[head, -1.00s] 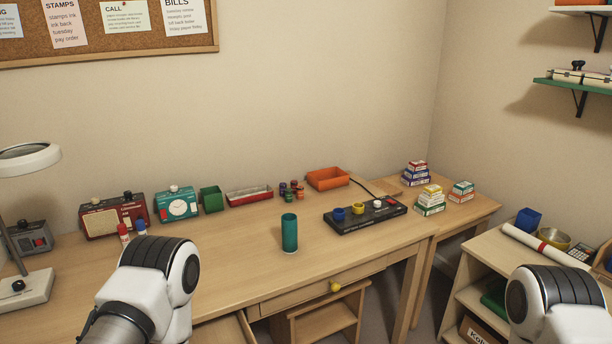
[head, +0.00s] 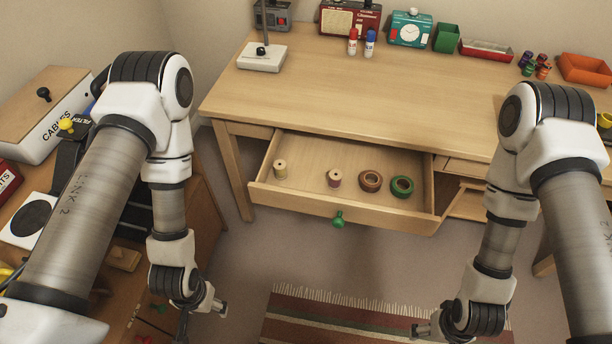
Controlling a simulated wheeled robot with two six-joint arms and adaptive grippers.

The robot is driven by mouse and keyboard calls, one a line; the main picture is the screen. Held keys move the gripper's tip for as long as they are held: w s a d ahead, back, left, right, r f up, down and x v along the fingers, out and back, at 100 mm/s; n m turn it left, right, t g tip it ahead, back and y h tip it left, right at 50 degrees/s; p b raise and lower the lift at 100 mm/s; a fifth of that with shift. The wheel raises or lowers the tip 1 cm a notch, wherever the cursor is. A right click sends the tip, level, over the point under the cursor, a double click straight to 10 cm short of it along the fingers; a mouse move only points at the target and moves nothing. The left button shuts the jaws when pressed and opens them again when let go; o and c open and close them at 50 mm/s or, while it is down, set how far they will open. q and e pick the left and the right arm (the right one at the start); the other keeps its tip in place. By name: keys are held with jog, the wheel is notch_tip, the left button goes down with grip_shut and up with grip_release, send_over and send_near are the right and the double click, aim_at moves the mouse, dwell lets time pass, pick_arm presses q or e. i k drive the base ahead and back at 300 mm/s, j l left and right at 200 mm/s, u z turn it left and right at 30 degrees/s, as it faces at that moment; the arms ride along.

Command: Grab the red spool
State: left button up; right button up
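An open drawer (head: 310,201) under the desk holds small items. A spool with dull red or pinkish thread (head: 334,178) stands upright near the drawer's middle. A yellowish spool (head: 280,168) stands left of it. A brown tape roll (head: 370,181) and a green tape roll (head: 402,187) lie to its right. My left gripper (head: 218,307) hangs below and left of the drawer, apart from it. My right gripper (head: 422,331) is low at the right, over the rug's area, apart from the drawer. Both are too small to tell whether open or shut; neither touches a spool.
The desk top (head: 340,85) is mostly clear, with a lamp base (head: 262,57), red and blue bottles, a radio and a teal clock at the back. A green knob (head: 338,218) sticks out from the drawer front. A cabinet with a box (head: 50,115) stands left. A striped rug (head: 320,318) lies below.

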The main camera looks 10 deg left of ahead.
aim_at(335, 175)
jog(key=l, duration=1.15)
jog(key=i+l, duration=0.15)
jog(key=l, duration=0.15)
jog(key=i+l, duration=0.2)
jog(key=k+l+z, duration=0.05)
jog(key=l, duration=0.05)
